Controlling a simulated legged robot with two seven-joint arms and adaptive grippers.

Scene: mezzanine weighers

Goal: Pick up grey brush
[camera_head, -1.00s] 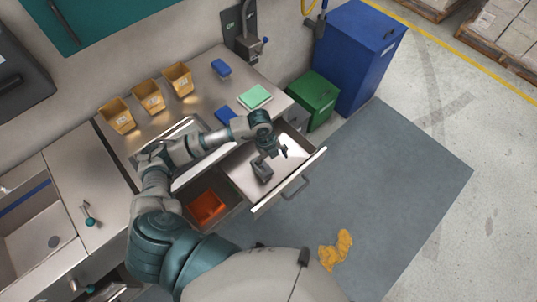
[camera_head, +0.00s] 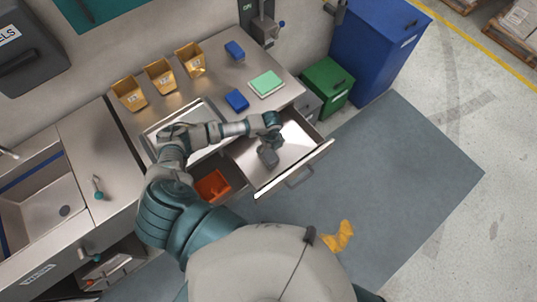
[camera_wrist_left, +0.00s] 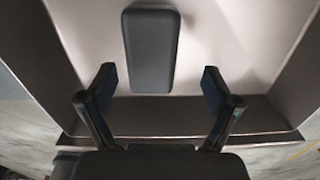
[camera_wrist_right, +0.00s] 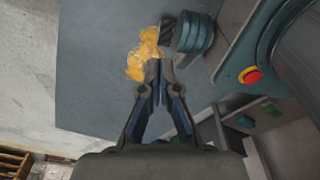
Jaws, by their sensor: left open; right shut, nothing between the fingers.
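The grey brush (camera_head: 268,157) lies in the open drawer of the steel bench, in its right-hand part. In the left wrist view the brush (camera_wrist_left: 152,50) is a dark, rounded block on the drawer's pale floor. My left gripper (camera_head: 276,138) is over the drawer, at the brush's far side in the head view. In the left wrist view its two fingers (camera_wrist_left: 158,84) are spread wide and empty, with the brush's near end between and just beyond the tips. My right gripper (camera_wrist_right: 160,72) is shut and empty above the floor, out of the head view.
A crumpled yellow thing (camera_wrist_right: 146,55) lies on the floor mat.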

